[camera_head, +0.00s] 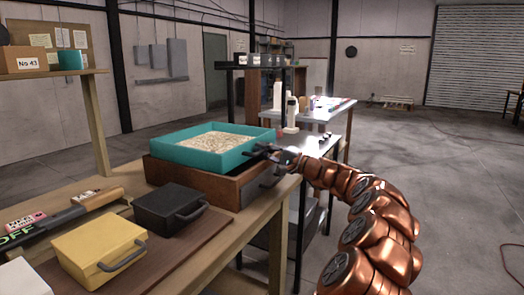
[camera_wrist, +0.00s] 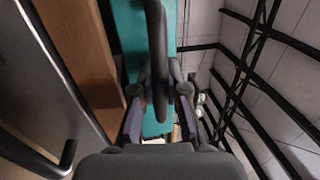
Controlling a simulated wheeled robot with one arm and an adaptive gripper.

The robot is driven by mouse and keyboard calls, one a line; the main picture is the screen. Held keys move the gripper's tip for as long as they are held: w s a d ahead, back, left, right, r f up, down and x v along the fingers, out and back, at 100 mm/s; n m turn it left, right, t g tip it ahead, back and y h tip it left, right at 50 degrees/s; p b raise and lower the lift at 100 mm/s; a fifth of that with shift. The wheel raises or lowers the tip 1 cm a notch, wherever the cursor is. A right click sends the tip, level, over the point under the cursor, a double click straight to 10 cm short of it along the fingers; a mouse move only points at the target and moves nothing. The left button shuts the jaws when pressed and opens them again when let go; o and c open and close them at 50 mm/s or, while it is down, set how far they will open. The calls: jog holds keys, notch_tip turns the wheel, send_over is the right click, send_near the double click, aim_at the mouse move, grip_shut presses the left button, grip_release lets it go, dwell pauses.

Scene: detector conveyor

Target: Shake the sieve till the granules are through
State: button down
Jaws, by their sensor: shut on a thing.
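The sieve (camera_head: 178,151) is a teal square tray with pale granules (camera_head: 217,141) spread in it. It sits on or just over a brown wooden box (camera_head: 222,186) on the workbench. My gripper (camera_head: 275,152) is at the sieve's right side, shut on its dark handle. In the wrist view the handle (camera_wrist: 157,60) runs between the fingers of my gripper (camera_wrist: 160,100), with the teal wall (camera_wrist: 128,35) behind it. How many granules lie below the sieve is hidden.
A black box (camera_head: 170,207) and a yellow box (camera_head: 98,247), both with handles, stand on the bench's near side. A dark bar with an OFF label (camera_head: 60,222) lies at left. Another table (camera_head: 320,116) with bottles stands behind. Open floor lies to the right.

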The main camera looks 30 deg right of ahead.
jog(key=c, duration=1.2)
grip_release()
jog(key=shift+f, duration=0.1)
jog(key=shift+v, duration=4)
